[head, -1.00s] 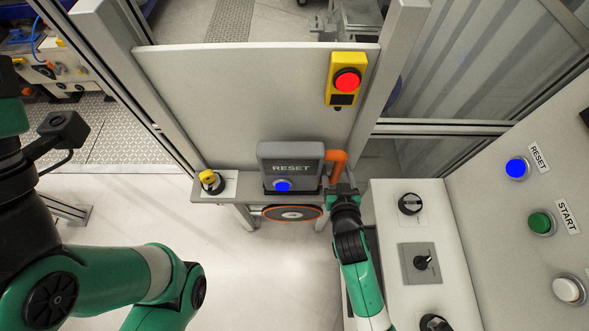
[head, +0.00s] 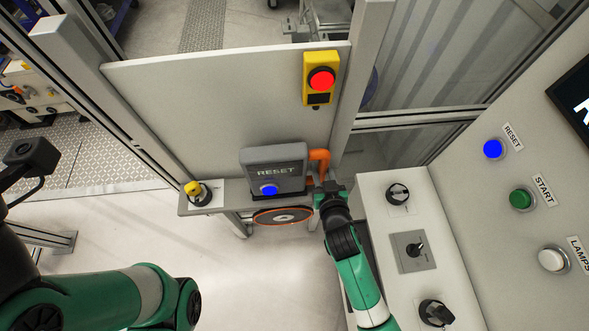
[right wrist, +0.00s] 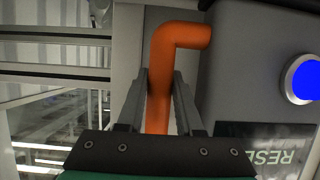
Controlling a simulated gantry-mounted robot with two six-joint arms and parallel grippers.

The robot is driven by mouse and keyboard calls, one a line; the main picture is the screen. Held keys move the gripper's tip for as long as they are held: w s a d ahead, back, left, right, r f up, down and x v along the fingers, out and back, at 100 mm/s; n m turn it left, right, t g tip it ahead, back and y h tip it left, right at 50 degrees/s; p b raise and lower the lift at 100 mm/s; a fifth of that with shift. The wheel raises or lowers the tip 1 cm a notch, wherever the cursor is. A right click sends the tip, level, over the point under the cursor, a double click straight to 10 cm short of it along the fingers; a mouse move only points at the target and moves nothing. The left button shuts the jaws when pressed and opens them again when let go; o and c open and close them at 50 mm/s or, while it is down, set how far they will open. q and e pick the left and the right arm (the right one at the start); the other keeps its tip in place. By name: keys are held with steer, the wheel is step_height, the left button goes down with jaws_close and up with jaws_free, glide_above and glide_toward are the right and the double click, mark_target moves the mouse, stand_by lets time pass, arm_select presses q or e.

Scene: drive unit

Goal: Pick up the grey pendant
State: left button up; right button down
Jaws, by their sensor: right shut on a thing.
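The grey pendant (head: 280,158) is a box labelled RESET with a blue button and an orange handle (head: 319,160) on its right side. It stands at the shelf (head: 223,205) against the panel. My right gripper (head: 328,190) is at the handle, right of the box. In the right wrist view, the pendant body (right wrist: 240,70) is on the right, and my right gripper (right wrist: 160,100) is shut with its fingers on either side of the orange handle (right wrist: 160,75). I cannot tell whether the pendant is clear of the shelf. My left arm shows at left, its gripper out of view.
A yellow box with a red button (head: 320,79) is on the upright panel (head: 220,105). A small yellow-topped switch (head: 196,192) is on the shelf's left. An orange-rimmed disc (head: 283,216) is below. A switch console (head: 408,260) stands close right of my right arm.

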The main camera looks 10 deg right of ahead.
mark_target(324, 168)
steer(key=shift+r, duration=0.2)
steer(key=r, duration=0.2)
steer(key=r+p, duration=0.1)
steer(key=r, duration=0.1)
steer(key=shift+s+a, duration=0.1)
steer(key=shift+s, duration=0.1)
steer(key=s+r+p, duration=0.1)
steer(key=s+r, duration=0.1)
steer(key=r, duration=0.1)
steer(key=s+a+r+p, duration=0.1)
steer(key=s+r, duration=0.1)
steer(key=s, duration=0.1)
steer(key=shift+r, duration=0.4)
steer(key=a+p+v, duration=0.1)
steer(key=p+v, duration=0.5)
steer(key=v, duration=0.2)
steer(key=shift+s+a, duration=0.4)
steer(key=shift+s, duration=0.05)
